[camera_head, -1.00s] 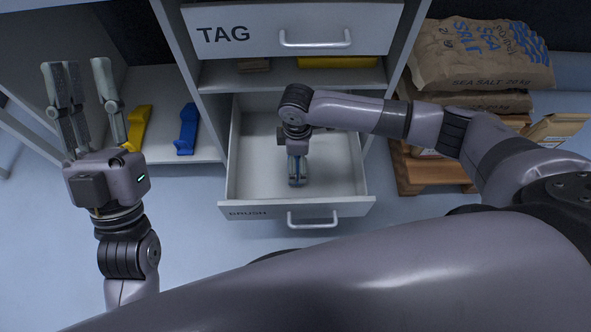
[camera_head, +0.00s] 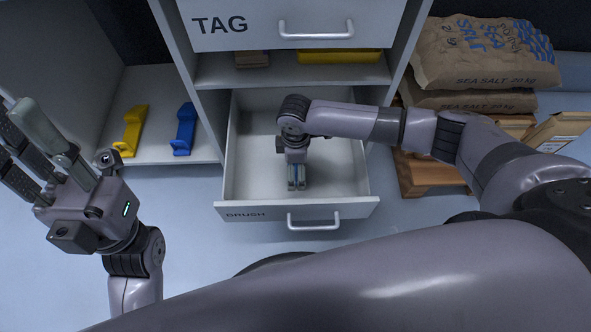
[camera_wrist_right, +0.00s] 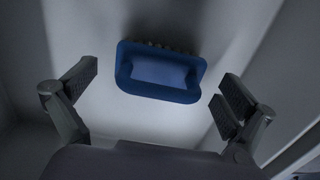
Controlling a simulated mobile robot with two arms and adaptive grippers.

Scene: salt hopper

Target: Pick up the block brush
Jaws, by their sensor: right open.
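The block brush (camera_wrist_right: 160,72) is blue, with dark bristles along its upper edge in the right wrist view. It lies in the open drawer marked BRUSH (camera_head: 262,210). My right gripper (camera_head: 297,184) points down into this drawer and hides most of the brush in the head view. In the right wrist view the right gripper (camera_wrist_right: 160,88) is open, its fingers apart on either side of the brush and not touching it. How far above it they are, I cannot tell. My left gripper (camera_head: 20,112) is open and empty at the far left.
A yellow tool (camera_head: 131,130) and a blue tool (camera_head: 184,130) lie on the shelf left of the drawer. The TAG drawer (camera_head: 300,24) is above. Salt sacks (camera_head: 485,55) on a wooden pallet (camera_head: 430,178) stand at the right. The drawer walls stand close around my right gripper.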

